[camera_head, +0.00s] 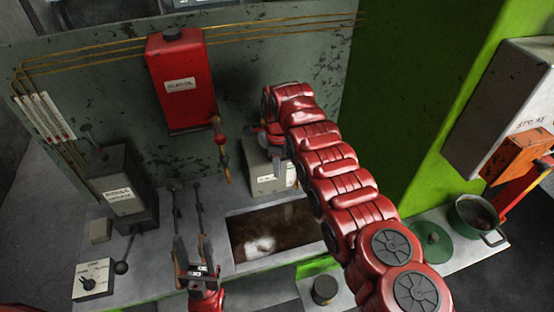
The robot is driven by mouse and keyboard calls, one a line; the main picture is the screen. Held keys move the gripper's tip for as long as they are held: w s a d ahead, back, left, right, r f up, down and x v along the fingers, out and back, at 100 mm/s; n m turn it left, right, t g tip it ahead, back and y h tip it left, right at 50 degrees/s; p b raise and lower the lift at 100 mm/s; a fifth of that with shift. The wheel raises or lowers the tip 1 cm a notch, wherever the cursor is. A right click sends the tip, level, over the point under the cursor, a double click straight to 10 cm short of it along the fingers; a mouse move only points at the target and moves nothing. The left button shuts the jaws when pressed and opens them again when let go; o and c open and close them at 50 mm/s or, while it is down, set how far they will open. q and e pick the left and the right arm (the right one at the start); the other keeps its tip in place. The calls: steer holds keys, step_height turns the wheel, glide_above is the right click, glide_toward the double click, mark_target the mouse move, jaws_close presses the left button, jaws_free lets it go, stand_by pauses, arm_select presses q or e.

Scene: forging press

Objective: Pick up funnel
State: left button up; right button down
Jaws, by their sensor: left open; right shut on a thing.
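I cannot make out a funnel for certain in the head view. My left gripper (192,245) is low in the picture, left of the dark recessed basin (285,225). It is open, with nothing seen between its fingers. My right arm crosses from the lower right to the upper middle and bends down at its end. My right gripper (264,138) is beside the wall, above a small grey box (268,178) with a label. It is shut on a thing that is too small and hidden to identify.
A red box (181,80) hangs on the wall, with a red-and-orange lever (221,150) at its right. A grey lever box (118,190) and a dial panel (94,279) stand left. A green pot (478,215) and green lid (433,243) are at right.

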step_height(320, 180, up, 4)
steer(key=shift+w+f+p, duration=0.1)
steer(key=shift+f+p, duration=0.05)
steer(key=shift+p, duration=0.8)
step_height(320, 180, up, 8)
step_height(320, 180, up, 6)
steer(key=p, duration=0.4)
steer(key=shift+r+p, duration=0.2)
steer(key=shift+p, duration=0.1)
steer(key=shift+f, duration=0.1)
steer(key=shift+f, duration=0.1)
